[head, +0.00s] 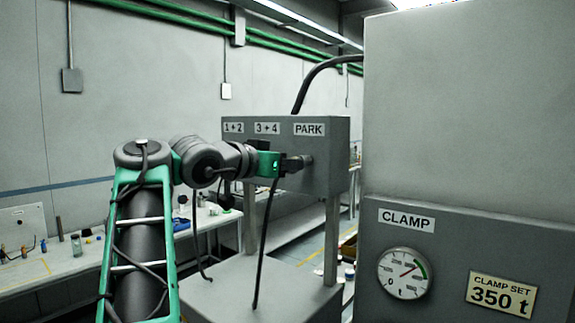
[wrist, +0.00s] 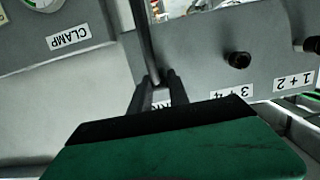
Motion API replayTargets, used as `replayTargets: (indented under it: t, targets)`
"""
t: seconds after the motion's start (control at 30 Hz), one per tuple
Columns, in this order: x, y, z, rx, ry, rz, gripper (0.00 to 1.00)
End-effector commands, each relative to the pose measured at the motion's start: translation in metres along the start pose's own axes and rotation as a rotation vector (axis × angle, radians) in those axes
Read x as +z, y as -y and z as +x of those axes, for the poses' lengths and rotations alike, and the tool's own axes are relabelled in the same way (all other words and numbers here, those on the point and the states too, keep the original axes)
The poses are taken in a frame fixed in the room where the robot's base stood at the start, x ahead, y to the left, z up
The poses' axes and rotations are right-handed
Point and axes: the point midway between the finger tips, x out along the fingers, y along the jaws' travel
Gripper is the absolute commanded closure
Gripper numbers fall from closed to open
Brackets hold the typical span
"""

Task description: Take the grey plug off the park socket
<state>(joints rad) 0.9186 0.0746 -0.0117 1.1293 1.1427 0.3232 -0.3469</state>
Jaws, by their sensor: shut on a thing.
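A grey box on posts carries the labels 1 + 2, 3 + 4 and PARK (head: 308,130). My gripper (head: 293,164) is at the box's front below the PARK label, its dark fingers closed around the grey plug (head: 306,160). In the wrist view, which is upside down, the fingers (wrist: 158,84) close on the plug at the cable's end, and partly cover the PARK label. A dark cable (head: 263,245) hangs from the plug. The fingers mostly hide the plug and park socket; I cannot tell how deep the plug sits.
The 3 + 4 socket (wrist: 238,60) shows a dark round fitting, and another fitting (wrist: 311,45) sticks out near 1 + 2. A large grey machine with a CLAMP gauge (head: 404,273) stands close on the right. A bench (head: 60,262) with small items is at left.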

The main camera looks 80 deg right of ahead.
Motion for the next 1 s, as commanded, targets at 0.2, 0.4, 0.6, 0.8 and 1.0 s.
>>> replayTargets:
  t: [0.2, 0.4, 0.6, 0.8, 1.0]
  targets:
    - [0.000, 0.000, 0.000, -0.001, 0.000, 0.000, 1.00]
    - [0.000, 0.000, 0.000, -0.001, -0.001, 0.000, 1.00]
    - [0.000, 0.001, -0.006, -0.003, -0.001, 0.000, 1.00]
    - [0.002, 0.001, -0.015, -0.002, -0.002, 0.000, 1.00]
    - [0.004, 0.000, -0.024, -0.002, -0.001, 0.000, 1.00]
